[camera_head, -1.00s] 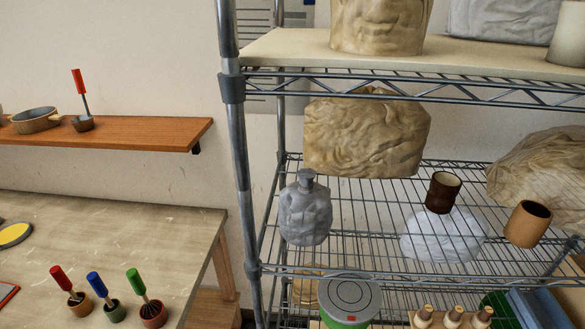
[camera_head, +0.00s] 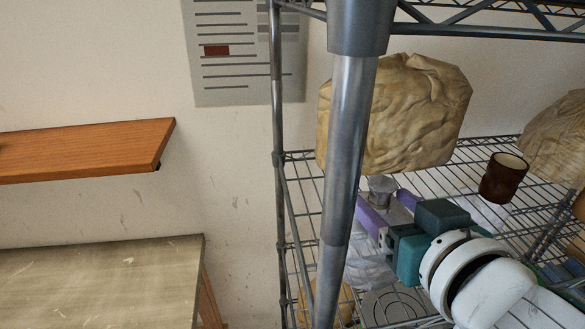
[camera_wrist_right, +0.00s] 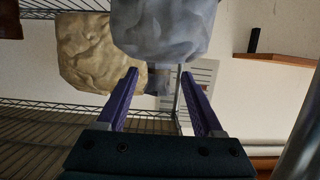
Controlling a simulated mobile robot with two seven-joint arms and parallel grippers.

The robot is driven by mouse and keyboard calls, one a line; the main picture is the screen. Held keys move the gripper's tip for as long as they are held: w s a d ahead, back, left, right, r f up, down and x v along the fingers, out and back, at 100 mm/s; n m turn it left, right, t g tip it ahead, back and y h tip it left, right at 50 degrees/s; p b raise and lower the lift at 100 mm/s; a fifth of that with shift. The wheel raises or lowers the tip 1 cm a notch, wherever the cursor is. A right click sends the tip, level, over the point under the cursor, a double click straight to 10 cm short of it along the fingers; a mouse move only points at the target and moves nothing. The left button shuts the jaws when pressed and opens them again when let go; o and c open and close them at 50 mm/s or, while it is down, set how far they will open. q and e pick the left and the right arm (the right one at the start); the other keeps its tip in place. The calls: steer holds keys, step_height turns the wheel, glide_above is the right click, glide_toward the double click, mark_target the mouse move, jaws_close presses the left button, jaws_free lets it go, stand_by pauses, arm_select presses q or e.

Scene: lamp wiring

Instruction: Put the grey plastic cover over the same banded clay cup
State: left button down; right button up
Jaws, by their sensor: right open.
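The grey plastic cover (camera_head: 381,188) is a lumpy wrapped form with a knob on top, standing on the wire shelf. In the head view the shelf post and my right gripper hide much of it. It also shows in the right wrist view (camera_wrist_right: 165,30). My right gripper (camera_head: 383,200) is open, its purple fingers at the cover's knob. In the wrist view the knob lies between the fingertips (camera_wrist_right: 159,76), with no clear grip. A dark brown cup (camera_head: 502,180) stands farther right on the shelf. A tan cup (camera_head: 579,208) is cut by the right edge. No bands are clear. My left gripper is out of view.
A tan wrapped block (camera_head: 415,115) stands behind the cover, and another wrapped form (camera_head: 560,135) at the far right. A thick metal shelf post (camera_head: 345,170) stands in front. A wooden wall shelf (camera_head: 85,150) and a table (camera_head: 100,280) are at left.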

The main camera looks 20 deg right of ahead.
steer(key=shift+p+x, duration=0.7)
steer(key=shift+x, duration=2)
steer(key=shift+d+r, duration=0.15)
steer(key=shift+r, duration=0.05)
jaws_close()
